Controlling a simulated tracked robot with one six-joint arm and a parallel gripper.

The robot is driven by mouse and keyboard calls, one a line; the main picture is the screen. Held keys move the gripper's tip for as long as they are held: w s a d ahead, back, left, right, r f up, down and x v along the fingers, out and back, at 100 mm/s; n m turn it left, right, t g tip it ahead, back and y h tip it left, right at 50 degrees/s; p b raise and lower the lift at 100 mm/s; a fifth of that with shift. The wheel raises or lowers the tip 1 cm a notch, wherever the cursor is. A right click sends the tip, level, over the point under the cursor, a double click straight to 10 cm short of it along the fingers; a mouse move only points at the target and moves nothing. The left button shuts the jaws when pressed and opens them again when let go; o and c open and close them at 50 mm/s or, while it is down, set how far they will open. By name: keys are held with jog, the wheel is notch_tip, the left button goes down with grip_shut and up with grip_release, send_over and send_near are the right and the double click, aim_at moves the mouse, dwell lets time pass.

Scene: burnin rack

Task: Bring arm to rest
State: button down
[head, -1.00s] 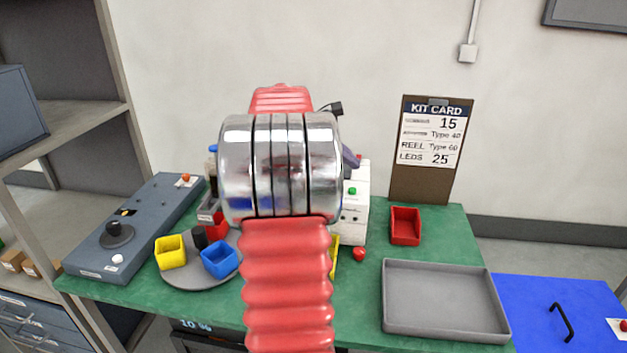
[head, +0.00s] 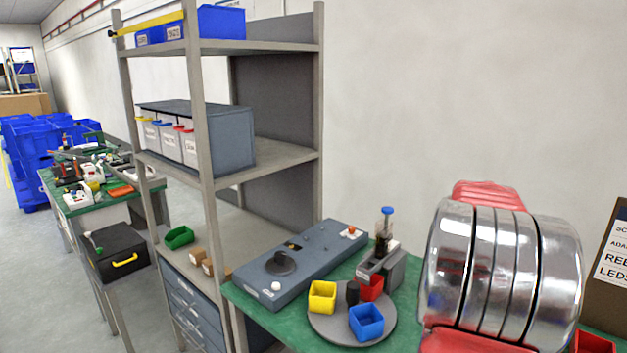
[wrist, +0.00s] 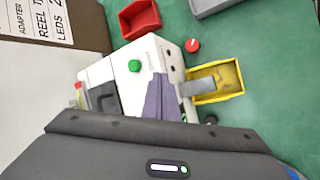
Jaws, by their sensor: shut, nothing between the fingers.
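My arm (head: 500,265), with its broad silver joint and red sleeves, fills the lower right of the head view. It hides my gripper there. In the wrist view the dark housing of my gripper spans the bottom edge. The purple-grey fingers of my gripper (wrist: 160,82) are together and empty, in front of a white machine (wrist: 141,53) with a green button.
A yellow tray (wrist: 230,90) and red bin (wrist: 139,18) are near the machine. A turntable (head: 325,324) with small bins and a grey panel (head: 318,258) stand on the green table. A tall shelf (head: 205,140) rises at left.

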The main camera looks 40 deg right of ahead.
jog(key=w+a+m+t+y, duration=0.15)
jog(key=w+a, duration=0.35)
jog(key=a, duration=0.5)
jog(key=w+a+f+t, duration=0.15)
jog(key=w+a, duration=0.25)
jog(key=a, duration=0.7)
jog(key=w+a+t+y, duration=0.1)
jog(key=w+a+t, duration=0.3)
jog(key=a, duration=0.6)
jog(key=a+r+n+t+y, duration=0.1)
jog(key=a+n, duration=0.1)
jog(key=a, duration=1.1)
jog(key=s+a+r+n+t+y, duration=0.1)
jog(key=a+n+t, duration=0.1)
jog(key=a, duration=1.1)
jog(key=shift+s+a+r+n+y, duration=0.25)
jog(key=shift+r+n+y, duration=0.1)
jog(key=shift+n, duration=0.1)
